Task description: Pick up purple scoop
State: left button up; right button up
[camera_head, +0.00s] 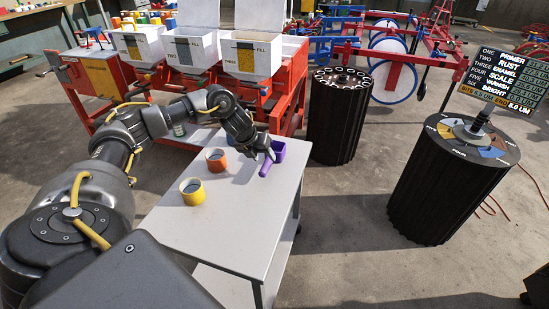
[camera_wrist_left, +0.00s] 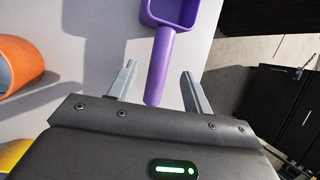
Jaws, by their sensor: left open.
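The purple scoop (camera_head: 278,151) lies near the right edge of the grey table, and its handle points toward the lower left in the head view. In the left wrist view the scoop (camera_wrist_left: 174,14) shows at the top, with its handle (camera_wrist_left: 160,65) running down between my fingers. My left gripper (camera_head: 268,156) is open at the scoop. In the left wrist view my left gripper (camera_wrist_left: 158,82) has one finger on each side of the handle, with gaps on both sides. The gripper's height over the handle is hard to tell. My right gripper is not in view.
An orange cup (camera_head: 216,160) and a yellow cup (camera_head: 192,191) stand left of the scoop on the table (camera_head: 235,215). Black ribbed drums (camera_head: 335,130) and (camera_head: 440,195) stand right of the table. White bins (camera_head: 250,55) on a red frame stand behind.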

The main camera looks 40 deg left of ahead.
aim_at(267, 160)
pick_arm(q)
jog(key=shift+x, duration=2.8)
jog(key=shift+w+a+r, duration=0.1)
jog(key=shift+w+a, duration=0.05)
grip_shut()
